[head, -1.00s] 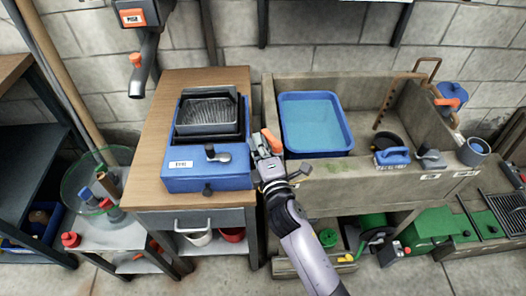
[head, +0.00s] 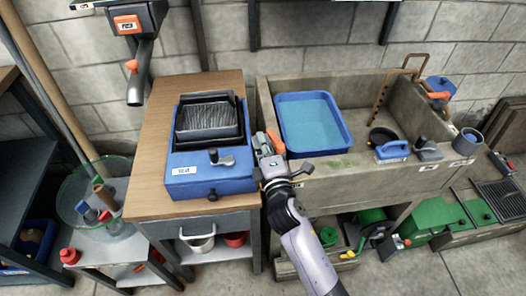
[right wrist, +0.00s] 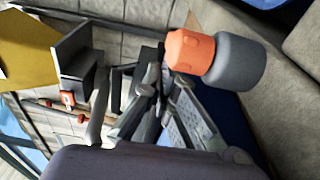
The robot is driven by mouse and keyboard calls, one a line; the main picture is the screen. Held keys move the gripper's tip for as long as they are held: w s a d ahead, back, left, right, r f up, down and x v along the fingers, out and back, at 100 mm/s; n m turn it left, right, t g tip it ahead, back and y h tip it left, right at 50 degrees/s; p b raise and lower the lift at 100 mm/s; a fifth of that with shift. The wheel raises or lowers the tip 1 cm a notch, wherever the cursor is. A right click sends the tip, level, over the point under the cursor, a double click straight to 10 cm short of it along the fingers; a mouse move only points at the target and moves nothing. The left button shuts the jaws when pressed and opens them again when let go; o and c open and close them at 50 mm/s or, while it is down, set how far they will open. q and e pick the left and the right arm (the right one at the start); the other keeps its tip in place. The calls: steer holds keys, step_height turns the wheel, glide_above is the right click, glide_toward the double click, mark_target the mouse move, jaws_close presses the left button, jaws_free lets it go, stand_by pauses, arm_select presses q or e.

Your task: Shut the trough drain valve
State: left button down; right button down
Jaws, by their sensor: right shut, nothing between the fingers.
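My right gripper (head: 264,143) is shut and empty at the front left corner of the concrete trough (head: 335,180). An orange piece (head: 275,143) is right beside its fingertips. In the right wrist view this orange piece (right wrist: 190,52) has a thick grey round end and lies just beyond the fingers (right wrist: 160,95); I cannot tell if they touch. It may be the drain valve's handle, but its mount is hidden. A dark lever-like part (head: 303,169) shows right of my wrist, before the trough's front; what it belongs to is unclear. My left gripper is not in view.
A blue tray (head: 313,148) of water sits in the trough. Left stands a wooden-topped bench (head: 153,135) with a blue box (head: 190,180). Green equipment (head: 430,228) lies low at right.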

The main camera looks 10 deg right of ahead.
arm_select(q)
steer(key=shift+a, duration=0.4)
arm_select(e)
steer(key=shift+w, duration=0.1)
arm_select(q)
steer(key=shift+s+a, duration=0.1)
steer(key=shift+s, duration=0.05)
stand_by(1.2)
arm_select(e)
steer(key=s+d, duration=0.2)
steer(key=s, duration=1)
